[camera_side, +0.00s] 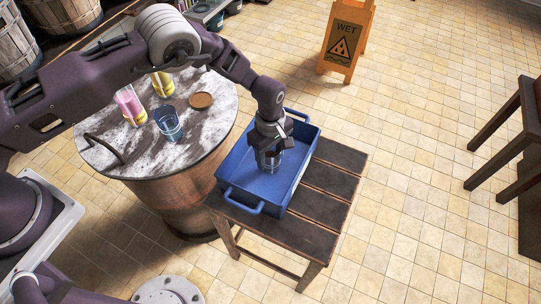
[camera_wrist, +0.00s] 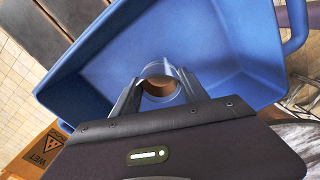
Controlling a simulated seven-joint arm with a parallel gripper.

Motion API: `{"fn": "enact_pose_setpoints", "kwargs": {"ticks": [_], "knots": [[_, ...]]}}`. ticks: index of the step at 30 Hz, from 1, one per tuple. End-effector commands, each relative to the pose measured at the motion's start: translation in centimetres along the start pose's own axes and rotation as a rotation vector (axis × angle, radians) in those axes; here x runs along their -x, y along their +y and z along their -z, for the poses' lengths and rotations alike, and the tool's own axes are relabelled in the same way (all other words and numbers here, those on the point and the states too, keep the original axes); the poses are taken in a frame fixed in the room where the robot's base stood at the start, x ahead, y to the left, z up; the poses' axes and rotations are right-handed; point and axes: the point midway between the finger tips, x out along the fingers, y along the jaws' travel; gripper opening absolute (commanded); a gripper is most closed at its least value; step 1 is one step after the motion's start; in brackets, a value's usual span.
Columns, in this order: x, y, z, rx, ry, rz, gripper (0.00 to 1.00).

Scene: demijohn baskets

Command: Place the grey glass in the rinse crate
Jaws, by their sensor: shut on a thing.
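The grey glass (camera_side: 268,161) is upright in my gripper (camera_side: 270,150), inside the walls of the blue rinse crate (camera_side: 240,180). In the wrist view my gripper (camera_wrist: 158,92) has its two fingers on either side of the round rim of the glass (camera_wrist: 157,68), shut on it. The crate (camera_wrist: 225,45) fills most of the wrist view behind the glass. I cannot tell whether the base of the glass touches the crate floor. No other thing shows in the crate.
The crate stands on a dark slatted wooden table (camera_side: 325,205). Beside it, a marble-topped barrel (camera_side: 200,145) holds a blue glass (camera_side: 168,123), a pink-and-yellow glass (camera_side: 130,106), a yellow one (camera_side: 162,84) and a round brown coaster (camera_side: 201,100). A wet-floor sign (camera_side: 346,40) stands behind.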

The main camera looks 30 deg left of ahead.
Motion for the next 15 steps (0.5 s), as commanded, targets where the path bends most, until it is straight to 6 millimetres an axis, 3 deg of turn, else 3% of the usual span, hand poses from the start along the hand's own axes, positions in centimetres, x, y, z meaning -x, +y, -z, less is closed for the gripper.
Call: {"fn": "enact_pose_setpoints", "kwargs": {"ticks": [10, 11, 14, 15], "knots": [[-0.72, 0.04, 0.01, 0.0, 0.0, -0.001, 0.04], [-0.77, 0.03, 0.01, 0.0, 0.0, -0.001, 0.53], [-0.73, 0.03, 0.01, 0.0, 0.0, -0.001, 0.73], [-0.72, 0.03, 0.01, 0.0, 0.0, -0.001, 0.73]]}}
